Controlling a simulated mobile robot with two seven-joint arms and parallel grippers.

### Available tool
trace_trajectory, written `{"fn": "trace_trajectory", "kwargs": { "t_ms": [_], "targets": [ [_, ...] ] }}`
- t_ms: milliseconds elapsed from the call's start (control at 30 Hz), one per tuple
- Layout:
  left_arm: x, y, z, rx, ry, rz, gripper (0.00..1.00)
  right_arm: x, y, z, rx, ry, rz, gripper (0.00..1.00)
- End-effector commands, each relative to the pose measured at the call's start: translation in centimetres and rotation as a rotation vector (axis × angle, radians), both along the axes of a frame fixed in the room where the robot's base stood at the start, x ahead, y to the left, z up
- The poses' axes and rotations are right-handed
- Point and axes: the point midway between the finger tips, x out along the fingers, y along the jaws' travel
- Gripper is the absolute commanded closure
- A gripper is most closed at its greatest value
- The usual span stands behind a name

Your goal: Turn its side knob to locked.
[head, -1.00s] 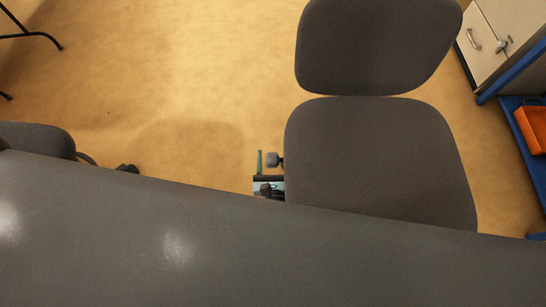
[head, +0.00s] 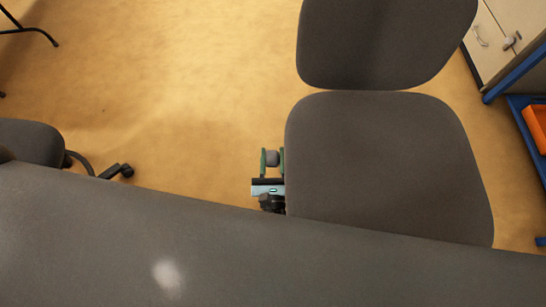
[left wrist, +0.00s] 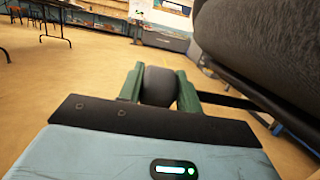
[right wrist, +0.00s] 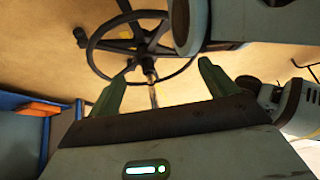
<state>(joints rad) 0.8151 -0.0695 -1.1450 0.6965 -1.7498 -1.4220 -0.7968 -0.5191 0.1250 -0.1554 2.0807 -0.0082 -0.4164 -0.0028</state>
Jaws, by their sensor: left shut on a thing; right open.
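The chair (head: 385,150) is dark grey, with its seat and backrest in the middle right of the head view. Its side knob (head: 272,158) is a small grey round piece at the left edge of the seat. In the left wrist view the knob (left wrist: 160,86) sits between both green fingers. My left gripper (head: 272,160) is shut on this knob, touching it from both sides. The knob's marking and its turned position cannot be read. My right gripper (right wrist: 160,84) is open and empty in the right wrist view, and it is hidden in the head view.
Another dark chair (head: 30,143) stands at the left. An orange bin (head: 537,127) sits on a blue-framed shelf (head: 520,70) at the right, near a pale cabinet (head: 490,40). A black foot ring (right wrist: 140,45) shows past my right gripper.

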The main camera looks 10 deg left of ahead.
Motion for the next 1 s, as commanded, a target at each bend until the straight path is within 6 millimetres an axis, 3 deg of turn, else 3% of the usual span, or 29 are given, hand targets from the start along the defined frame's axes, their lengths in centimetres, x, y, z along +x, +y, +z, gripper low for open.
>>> {"fn": "trace_trajectory", "kwargs": {
  "t_ms": [467,500,633,1000],
  "targets": [
    [-0.08,0.02,-0.04,0.008,-0.034,-0.001,0.88,0.73,-0.1,-0.22,-0.003,-0.016,0.005,0.15],
    [-0.08,0.02,-0.04,0.007,-0.034,-0.001,0.62,0.69,-0.1,-0.24,-0.002,-0.016,0.004,0.15],
    [-0.07,0.02,-0.03,0.007,-0.034,-0.001,0.45,0.51,-0.06,-0.34,-0.002,-0.012,0.002,0.15],
    [-0.55,-0.1,-0.19,0.006,-0.033,-0.001,0.44,0.21,-0.02,-0.5,-0.001,-0.005,-0.001,0.15]
  ]
}}
